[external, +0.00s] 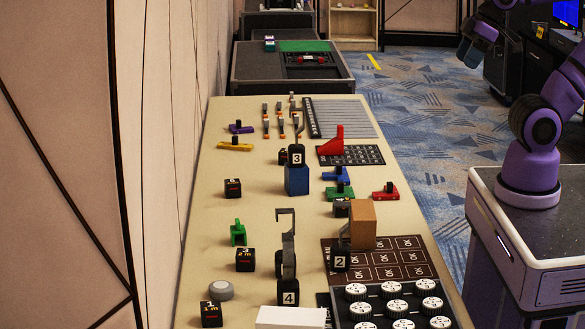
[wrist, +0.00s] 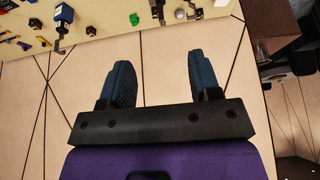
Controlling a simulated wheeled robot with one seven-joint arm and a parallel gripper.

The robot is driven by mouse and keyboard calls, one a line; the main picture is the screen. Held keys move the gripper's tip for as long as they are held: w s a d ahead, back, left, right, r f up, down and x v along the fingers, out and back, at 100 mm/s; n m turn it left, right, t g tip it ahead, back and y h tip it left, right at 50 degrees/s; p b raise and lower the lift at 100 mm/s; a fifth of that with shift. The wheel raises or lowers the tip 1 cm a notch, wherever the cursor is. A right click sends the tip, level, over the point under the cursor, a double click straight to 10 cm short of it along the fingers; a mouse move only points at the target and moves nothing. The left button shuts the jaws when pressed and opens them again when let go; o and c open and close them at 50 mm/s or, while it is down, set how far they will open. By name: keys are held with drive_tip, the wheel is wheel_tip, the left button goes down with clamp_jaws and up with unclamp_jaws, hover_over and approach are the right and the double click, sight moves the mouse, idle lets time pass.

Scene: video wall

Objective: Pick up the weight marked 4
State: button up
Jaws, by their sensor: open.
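The weight marked 4 (external: 288,293) is a dark block with a white 4, standing upright near the front of the long beige table. A tall grey stem with a hook rises from it. In the wrist view my gripper (wrist: 158,62) is open and empty, its two dark fingers in front of beige panelling, apart from the table objects along the top edge. I cannot tell surely which of those small objects is the weight marked 4. In the external view my purple arm is at the right, beyond the table, and my gripper cannot be made out clearly.
A white box (external: 291,317) stands close in front of the weight, and a grey knob (external: 221,290) to its left. The weight marked 2 (external: 340,262) and a tan block (external: 363,224) stand to the right.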

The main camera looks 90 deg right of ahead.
drive_tip(key=o, duration=0.3)
hover_over(289, 237)
drive_tip(key=s+d, duration=0.4)
drive_tip(key=s, duration=0.8)
wheel_tip(289, 237, down, 16)
drive_tip(key=shift+g, duration=0.4)
drive_tip(key=shift+w+a+r+x, duration=0.15)
drive_tip(key=shift+w+a+x, duration=0.35)
drive_tip(key=shift+x, duration=3.95)
drive_tip(key=shift+w+a+r+x, duration=0.2)
drive_tip(key=shift+a+x, duration=0.6)
drive_tip(key=shift+x, duration=3.65)
drive_tip(key=shift+w+a+r+x, duration=0.1)
drive_tip(key=shift+w+a+x, duration=0.45)
drive_tip(key=shift+x, duration=3.85)
